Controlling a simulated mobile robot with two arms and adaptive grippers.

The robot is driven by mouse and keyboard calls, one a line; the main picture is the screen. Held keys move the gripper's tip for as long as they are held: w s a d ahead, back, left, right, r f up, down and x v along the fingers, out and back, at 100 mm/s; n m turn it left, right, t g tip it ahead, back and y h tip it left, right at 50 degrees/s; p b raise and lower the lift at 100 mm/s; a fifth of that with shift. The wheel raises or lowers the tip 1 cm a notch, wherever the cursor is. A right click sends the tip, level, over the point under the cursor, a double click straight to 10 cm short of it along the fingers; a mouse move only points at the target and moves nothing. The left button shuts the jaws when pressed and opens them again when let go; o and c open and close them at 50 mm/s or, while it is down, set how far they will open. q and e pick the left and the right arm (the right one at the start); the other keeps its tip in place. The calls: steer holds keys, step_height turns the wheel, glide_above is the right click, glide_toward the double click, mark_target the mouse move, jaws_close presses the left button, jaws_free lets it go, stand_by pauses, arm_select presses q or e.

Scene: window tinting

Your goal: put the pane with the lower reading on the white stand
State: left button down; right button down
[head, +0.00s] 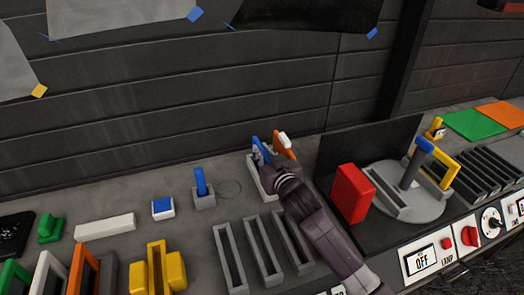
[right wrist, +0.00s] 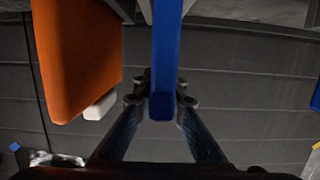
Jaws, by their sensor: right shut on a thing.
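My right gripper (head: 268,163) is at the back middle of the bench in the head view, its arm coming from the lower right. In the right wrist view the gripper (right wrist: 160,101) is shut on a blue upright piece (right wrist: 166,50). The blue piece (head: 256,148) also shows in the head view, at a pale rack (head: 254,181); whether it is seated there is unclear. An orange piece (right wrist: 75,55) with a white part stands beside it, outside the fingers; it shows in the head view (head: 279,146). No reading is legible. My left gripper is out of view.
A red block (head: 353,194) and a round grey platform (head: 432,207) stand to the right, with an OFF lamp panel (head: 421,261) in front. Grey slotted racks (head: 264,252) stand in front of my gripper. A small blue-topped holder (head: 204,202) is left of it.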

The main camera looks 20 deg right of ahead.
steer(key=c, duration=2)
jaws_free()
steer(key=shift+f, duration=0.1)
steer(key=b+v, duration=0.1)
steer(key=v, duration=1.1)
steer(key=shift+b, duration=0.35)
steer(key=shift+r, duration=0.2)
